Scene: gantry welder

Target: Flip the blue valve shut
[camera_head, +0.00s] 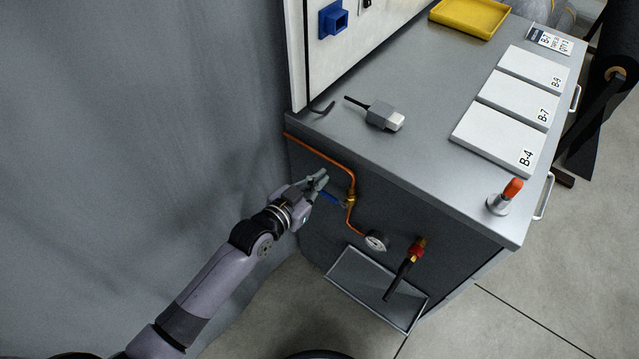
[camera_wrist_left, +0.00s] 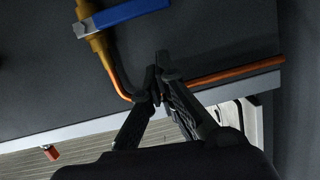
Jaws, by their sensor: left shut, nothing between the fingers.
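The blue valve handle (camera_head: 328,198) sits on a brass valve body (camera_head: 349,200) on the copper pipe at the cabinet's side. In the left wrist view the blue handle (camera_wrist_left: 128,14) sticks out sideways from the brass body (camera_wrist_left: 90,28), across the pipe. My left gripper (camera_head: 318,180) is beside the handle in the head view, partly covering its outer end. In the left wrist view the left gripper's fingertips (camera_wrist_left: 158,75) are together and empty, apart from the handle. My right gripper is not in view.
A tray (camera_head: 345,275) juts out below. The cabinet top (camera_head: 420,95) overhangs the pipe. A grey wall (camera_head: 140,100) stands at left.

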